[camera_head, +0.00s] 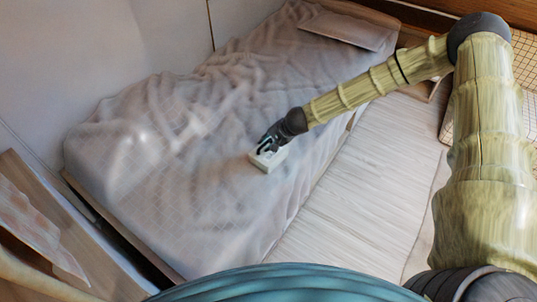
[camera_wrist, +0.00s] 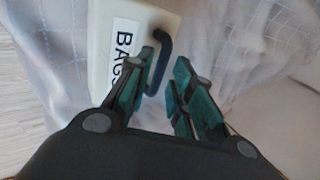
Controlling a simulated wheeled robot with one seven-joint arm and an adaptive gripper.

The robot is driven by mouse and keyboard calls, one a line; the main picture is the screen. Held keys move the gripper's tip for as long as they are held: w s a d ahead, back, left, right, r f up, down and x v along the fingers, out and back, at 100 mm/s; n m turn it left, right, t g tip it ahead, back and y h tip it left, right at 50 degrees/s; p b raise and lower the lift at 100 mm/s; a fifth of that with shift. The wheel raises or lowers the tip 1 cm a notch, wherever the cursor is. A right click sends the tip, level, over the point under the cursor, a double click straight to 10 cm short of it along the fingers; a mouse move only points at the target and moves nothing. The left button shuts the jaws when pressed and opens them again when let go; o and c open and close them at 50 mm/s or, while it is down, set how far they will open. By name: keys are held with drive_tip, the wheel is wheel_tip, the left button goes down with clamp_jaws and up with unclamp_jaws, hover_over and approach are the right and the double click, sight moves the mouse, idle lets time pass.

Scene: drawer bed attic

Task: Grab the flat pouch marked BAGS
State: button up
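A small cream, box-like item (camera_head: 268,161) lies on the bed, near the edge by the floor. In the wrist view its cream face (camera_wrist: 100,45) carries a white label (camera_wrist: 122,55) that reads BAGS, and a dark curved handle (camera_wrist: 165,45) sticks out from its side. My gripper (camera_head: 266,148) is right at the item in the head view. In the wrist view my gripper (camera_wrist: 166,78) is open, with a gap between its fingers. The left finger overlaps the handle's lower part and the label's edge. I cannot tell whether it touches them.
The bed (camera_head: 190,120) has a rumpled pale cover, with a pillow (camera_head: 348,30) at its far end. A pale plank floor (camera_head: 365,180) lies right of the bed. A wooden piece of furniture (camera_head: 60,230) stands at the lower left. The cover around the item is clear.

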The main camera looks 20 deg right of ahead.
drive_tip(key=shift+x, duration=1.45)
clamp_jaws()
